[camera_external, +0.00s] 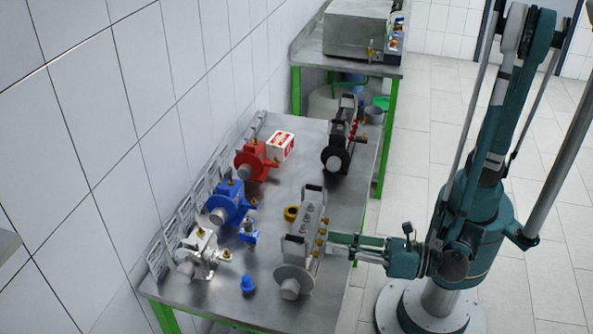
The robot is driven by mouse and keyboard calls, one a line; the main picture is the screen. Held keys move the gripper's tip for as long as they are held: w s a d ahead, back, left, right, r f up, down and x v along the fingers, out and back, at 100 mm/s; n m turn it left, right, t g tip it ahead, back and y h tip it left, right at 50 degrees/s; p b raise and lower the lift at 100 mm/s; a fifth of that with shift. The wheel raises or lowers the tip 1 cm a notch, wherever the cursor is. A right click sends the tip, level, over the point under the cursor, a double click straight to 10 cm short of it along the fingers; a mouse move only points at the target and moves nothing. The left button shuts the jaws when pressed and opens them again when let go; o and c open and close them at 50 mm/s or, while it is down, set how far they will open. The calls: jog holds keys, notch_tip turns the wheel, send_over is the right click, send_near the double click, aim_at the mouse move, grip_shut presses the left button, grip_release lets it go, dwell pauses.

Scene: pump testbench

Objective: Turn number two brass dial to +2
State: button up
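A grey pump unit (293,248) with a handle on top and a round disc at its near end stands on the steel table (262,308). Several small brass dials (320,243) sit in a row along its right side. I cannot read numbers or settings on them, so I cannot tell which is number two. My gripper (331,244) reaches in from the right, with its tip close to the middle of this row. I cannot tell whether it touches a dial or how its fingers stand. The tip partly blends with the block's side.
Red (256,160), blue (229,202) and silver (200,252) pumps line the wall side.

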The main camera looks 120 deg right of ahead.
jog(key=v, duration=1)
dwell(0.3)
jog(key=shift+w+d, duration=0.1)
dwell(0.4)
jog(key=s+d+f+m+g+y, duration=0.1)
jog(key=s+d+m+g+y, duration=0.15)
jog(key=d+m, duration=0.3)
jog(key=s+d+m+g+y, duration=0.1)
jog(key=d+m+g+y, duration=0.3)
jog(key=d, duration=0.3)
jog(key=s+r+m+y, duration=0.3)
jog(key=s+m, duration=0.3)
jog(key=s+a+r+m+y, duration=0.1)
jog(key=s+r+m+y, duration=0.1)
jog(key=s+m, duration=0.4)
jog(key=shift+a+r+m+t+y+p, duration=0.25)
jog(key=shift+r+m+t+y+p, duration=0.1)
jog(key=shift+r+m+y+p, duration=0.15)
dwell(0.3)
